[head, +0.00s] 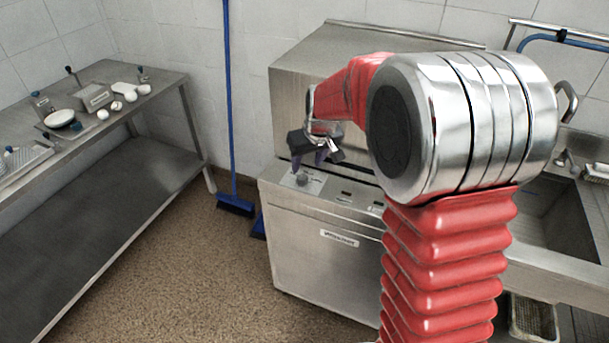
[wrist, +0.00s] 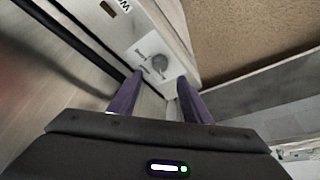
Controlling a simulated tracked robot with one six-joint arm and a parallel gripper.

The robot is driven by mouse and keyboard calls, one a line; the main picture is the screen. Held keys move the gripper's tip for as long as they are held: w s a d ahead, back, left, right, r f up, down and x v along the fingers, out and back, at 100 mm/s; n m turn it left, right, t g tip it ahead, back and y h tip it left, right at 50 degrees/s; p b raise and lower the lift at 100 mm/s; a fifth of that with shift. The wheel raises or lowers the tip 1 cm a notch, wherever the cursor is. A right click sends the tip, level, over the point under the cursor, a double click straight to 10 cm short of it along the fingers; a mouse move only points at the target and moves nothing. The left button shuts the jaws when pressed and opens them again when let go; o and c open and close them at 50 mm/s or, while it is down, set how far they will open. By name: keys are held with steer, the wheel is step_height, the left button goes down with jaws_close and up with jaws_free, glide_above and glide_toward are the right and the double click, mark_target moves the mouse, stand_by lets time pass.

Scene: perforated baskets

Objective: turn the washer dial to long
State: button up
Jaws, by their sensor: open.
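The washer dial is a small round grey knob (wrist: 160,61) on a light label plate (wrist: 143,50) with printed words too small to read surely. In the head view the dial (head: 302,179) sits on the left end of the washer's top front ledge, and my gripper (head: 322,160) is just above and right of it. My gripper (wrist: 160,95) is open, with two purple fingers pointing toward the dial in the wrist view. The dial lies beyond the fingertips, roughly between their lines, and nothing is between the fingers. Which setting the dial points to cannot be told.
The steel washer (head: 325,250) has a raised hood (head: 300,90) behind the ledge. A blue broom (head: 232,200) leans on the wall to its left. A steel table (head: 150,110) with dishes and eggs stands at left. A sink (head: 550,215) is at right. The floor between is free.

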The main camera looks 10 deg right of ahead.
mark_target(303, 177)
steer(key=x, duration=0.8)
steer(key=shift+w+f, duration=0.15)
steer(key=shift+f, duration=0.1)
steer(key=shift+c, duration=0.6)
steer(key=c, duration=0.9)
steer(key=shift+d, duration=0.15)
